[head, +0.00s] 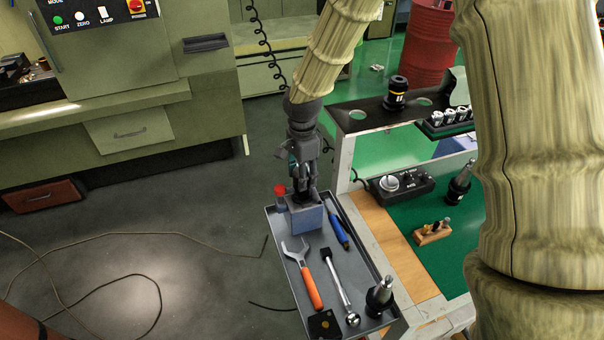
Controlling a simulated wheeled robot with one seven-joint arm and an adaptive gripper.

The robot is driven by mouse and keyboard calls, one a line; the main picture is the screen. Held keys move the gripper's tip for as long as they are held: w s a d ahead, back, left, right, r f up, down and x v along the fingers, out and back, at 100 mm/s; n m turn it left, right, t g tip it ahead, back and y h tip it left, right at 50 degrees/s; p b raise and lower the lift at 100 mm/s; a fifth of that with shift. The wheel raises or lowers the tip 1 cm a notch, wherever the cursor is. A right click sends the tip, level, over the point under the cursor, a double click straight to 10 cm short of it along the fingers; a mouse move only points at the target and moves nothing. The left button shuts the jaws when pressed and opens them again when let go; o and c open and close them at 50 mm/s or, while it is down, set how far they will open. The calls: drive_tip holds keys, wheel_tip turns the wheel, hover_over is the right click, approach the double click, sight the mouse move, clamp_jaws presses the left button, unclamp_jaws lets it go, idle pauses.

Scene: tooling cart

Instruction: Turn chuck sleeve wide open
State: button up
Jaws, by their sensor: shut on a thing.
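My gripper (304,190) points down over the blue-grey block (307,219) at the back of the grey tray (375,262). Its fingers are shut around a small dark part at the top of the block, which fits the chuck sleeve. The fingers hide most of that part, so its jaw opening cannot be seen. The block stands upright in the tray.
A red-capped item (280,194) stands close left of the block, and a blue-handled tool (338,226) lies right. An orange-handled spanner (306,275), a ratchet (339,287) and a tool holder (380,296) fill the tray's front. A control box (402,184) sits right.

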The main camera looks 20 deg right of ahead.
drive_tip(key=shift+n, duration=0.3)
